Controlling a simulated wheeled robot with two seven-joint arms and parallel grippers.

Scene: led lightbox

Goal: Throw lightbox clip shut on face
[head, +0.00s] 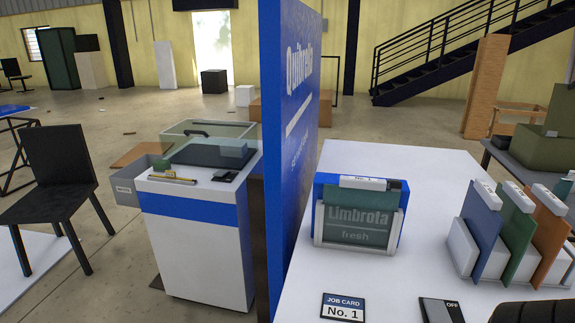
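The lightbox (318,193) stands upright on the white table, with a blue body and a pale frame low around its front. A dark green face (358,228) reading "Limbrota fresh" sits in the frame. A white clip (363,183) lies along the top of the lightbox, above the face's upper edge. From this view I cannot tell whether it touches the face. Neither of my grippers can be made out. A dark rounded shape, perhaps part of my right arm, enters at the bottom right.
A job card (343,306) and a switch marked OFF (441,311) lie in front. Blue, green and orange panels (515,222) stand in a white rack at right. The table between lightbox and rack is clear.

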